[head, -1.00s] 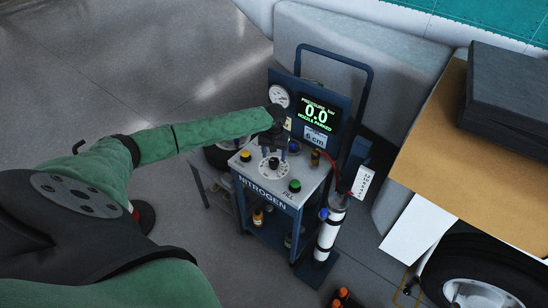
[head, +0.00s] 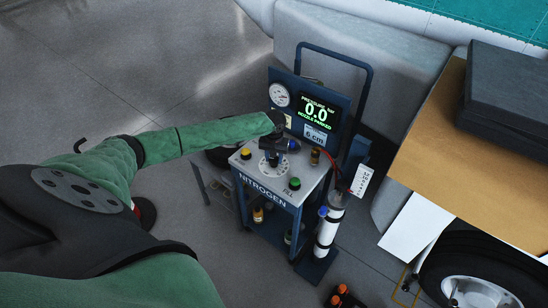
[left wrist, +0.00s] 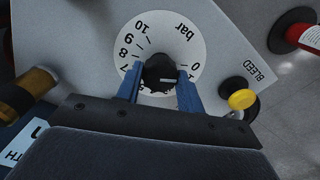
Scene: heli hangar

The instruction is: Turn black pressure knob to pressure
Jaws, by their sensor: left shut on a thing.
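The black pressure knob (left wrist: 160,73) sits in the middle of a white dial marked in bar (left wrist: 186,28) on the nitrogen cart's top panel. My left gripper (left wrist: 158,84) is shut on the knob, with one blue finger on each side of it. In the head view my left gripper (head: 271,158) reaches down onto the dial from above and hides most of the knob. The cart's screen (head: 315,113) shows pressure 0.0 bar and "nozzle parked". My right gripper does not show.
Yellow (head: 246,154) and green (head: 294,184) buttons flank the dial. A round gauge (head: 280,95) stands behind it. A white bottle (head: 328,232) is on the cart's right side. A cardboard-coloured surface with a black case (head: 508,100) is at right.

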